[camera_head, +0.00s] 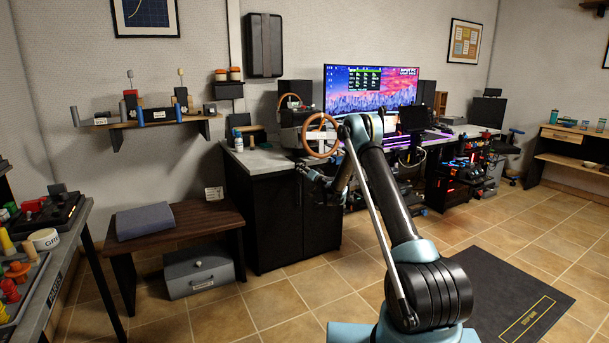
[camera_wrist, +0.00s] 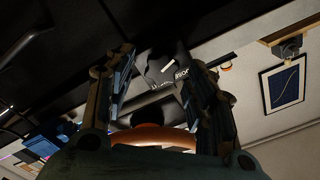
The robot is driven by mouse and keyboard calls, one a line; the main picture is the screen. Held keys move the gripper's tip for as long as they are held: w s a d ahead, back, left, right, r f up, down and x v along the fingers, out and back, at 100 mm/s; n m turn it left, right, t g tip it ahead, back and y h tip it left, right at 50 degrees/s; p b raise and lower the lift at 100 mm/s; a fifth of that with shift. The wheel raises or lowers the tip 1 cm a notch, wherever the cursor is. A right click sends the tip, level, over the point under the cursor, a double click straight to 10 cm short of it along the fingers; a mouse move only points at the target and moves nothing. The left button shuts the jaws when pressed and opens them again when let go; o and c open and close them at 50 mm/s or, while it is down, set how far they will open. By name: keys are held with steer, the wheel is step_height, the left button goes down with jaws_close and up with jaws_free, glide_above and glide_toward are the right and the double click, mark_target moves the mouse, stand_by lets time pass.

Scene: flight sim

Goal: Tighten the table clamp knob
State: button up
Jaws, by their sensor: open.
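My gripper (camera_head: 310,173) is at the front edge of the desk, below the orange steering wheel (camera_head: 320,136). In the wrist view my gripper (camera_wrist: 157,72) is open, with one finger on each side of the picture's middle. A dark grey lobed knob (camera_wrist: 165,70) with a white mark and partly hidden lettering shows between the fingers, towards their tips. It looks like the table clamp knob. I cannot tell whether the fingers touch it. In the head view the knob cannot be made out at the gripper.
An orange curved part (camera_wrist: 153,138) shows behind the finger bases. A black cabinet (camera_head: 290,222) stands below the gripper's left. A wooden bench (camera_head: 180,219) and a grey box (camera_head: 198,271) are further left. The monitor (camera_head: 370,87) stands behind.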

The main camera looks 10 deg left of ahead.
steer(key=shift+x, duration=0.85)
steer(key=c, duration=1.1)
steer(key=shift+m, duration=0.3)
steer(key=m, duration=2.1)
steer(key=shift+d+f, duration=0.1)
steer(key=shift+f, duration=0.05)
